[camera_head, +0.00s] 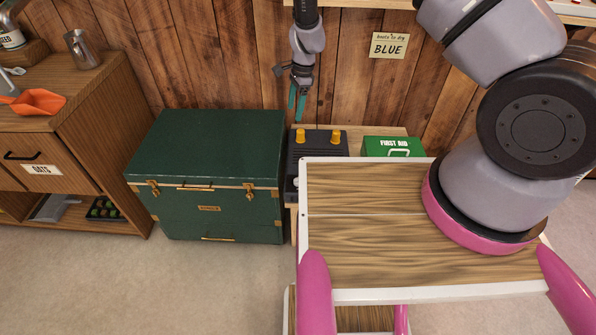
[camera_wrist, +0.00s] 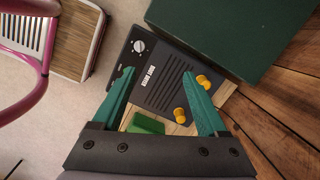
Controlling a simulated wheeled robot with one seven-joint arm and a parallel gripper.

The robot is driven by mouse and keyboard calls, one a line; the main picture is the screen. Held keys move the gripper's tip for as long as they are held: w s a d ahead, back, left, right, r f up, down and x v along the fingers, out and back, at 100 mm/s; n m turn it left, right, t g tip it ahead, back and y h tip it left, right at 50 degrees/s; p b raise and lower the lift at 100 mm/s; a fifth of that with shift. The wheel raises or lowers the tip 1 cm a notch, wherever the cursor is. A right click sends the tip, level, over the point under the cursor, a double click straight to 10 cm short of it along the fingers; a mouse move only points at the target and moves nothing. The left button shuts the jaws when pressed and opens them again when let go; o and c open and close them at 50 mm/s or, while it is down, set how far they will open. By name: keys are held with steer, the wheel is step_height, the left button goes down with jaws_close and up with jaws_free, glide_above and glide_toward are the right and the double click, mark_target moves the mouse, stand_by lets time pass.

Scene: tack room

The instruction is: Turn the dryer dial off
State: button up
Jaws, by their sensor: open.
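The boot dryer (camera_wrist: 165,86) is a black, ribbed box with two yellow pegs on top. Its white round dial (camera_wrist: 139,46) sits on the dark front part in the wrist view; its setting is too small to read. In the head view the dryer (camera_head: 316,152) stands on a low wooden surface beside the green trunk, its front partly hidden by my wooden top. My gripper (camera_head: 297,106) is open and empty above the dryer's back left, with teal fingers pointing down. In the wrist view the gripper (camera_wrist: 160,72) is spread over the dryer, dial beyond the fingertips.
A green trunk (camera_head: 205,150) stands close on the dryer's left. A green first aid box (camera_head: 393,147) lies on its right, and a wooden wall is behind. An oats cabinet (camera_head: 75,140) stands far left.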

steer(key=s+f, duration=0.2)
steer(key=f, duration=0.7)
steer(key=s+f+h, duration=0.1)
steer(key=s+f, duration=0.1)
steer(key=f, duration=0.8)
steer(key=s+d+f+m+h, duration=0.1)
steer(key=s+f, duration=0.1)
steer(key=f, duration=0.7)
steer(key=shift+f, duration=0.25)
jaws_close()
